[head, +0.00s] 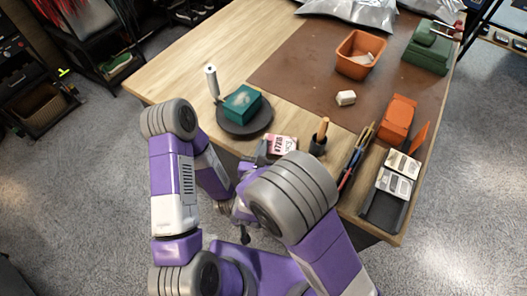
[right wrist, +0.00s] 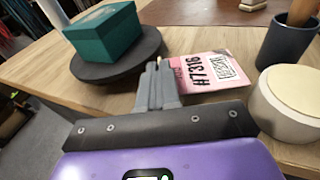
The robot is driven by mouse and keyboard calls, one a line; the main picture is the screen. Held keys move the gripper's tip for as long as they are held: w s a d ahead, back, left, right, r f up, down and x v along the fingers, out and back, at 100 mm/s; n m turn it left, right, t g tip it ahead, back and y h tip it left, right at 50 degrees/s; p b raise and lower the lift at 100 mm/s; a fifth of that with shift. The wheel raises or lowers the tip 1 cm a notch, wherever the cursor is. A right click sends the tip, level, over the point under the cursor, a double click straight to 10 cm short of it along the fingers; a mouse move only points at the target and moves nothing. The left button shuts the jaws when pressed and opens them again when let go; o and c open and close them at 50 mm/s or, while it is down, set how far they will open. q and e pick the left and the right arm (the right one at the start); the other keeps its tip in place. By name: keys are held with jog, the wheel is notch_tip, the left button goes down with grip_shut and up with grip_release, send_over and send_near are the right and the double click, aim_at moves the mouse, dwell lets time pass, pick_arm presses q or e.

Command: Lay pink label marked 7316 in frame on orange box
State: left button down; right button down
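The pink label (right wrist: 212,72) reads #7316 and has a white panel with black print. It also shows in the head view (head: 281,144) near the table's front edge. My right gripper (right wrist: 158,72) has its fingers close together at the label's left edge and appears shut on it; the fingers hide part of the print. The right arm covers much of this gripper (head: 263,150) in the head view. My left gripper (head: 244,236) is low, in front of the table, small and dark; its finger gap is unclear. The orange box (head: 397,118) stands at the table's right; its frame cannot be made out.
A teal box (head: 242,101) sits on a dark round stand (head: 245,124) left of the label. A dark cup (head: 317,146) with a wooden handle, pens (head: 355,155) and a black tray (head: 383,213) lie rightward. An orange bin (head: 352,63) and green box (head: 426,52) stand farther back.

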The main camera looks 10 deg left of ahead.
jog(key=shift+w+f, duration=0.1)
jog(key=shift+f, duration=1.15)
jog(key=shift+f+b, duration=0.2)
jog(key=shift+b, duration=0.2)
jog(key=c, duration=1.4)
grip_release()
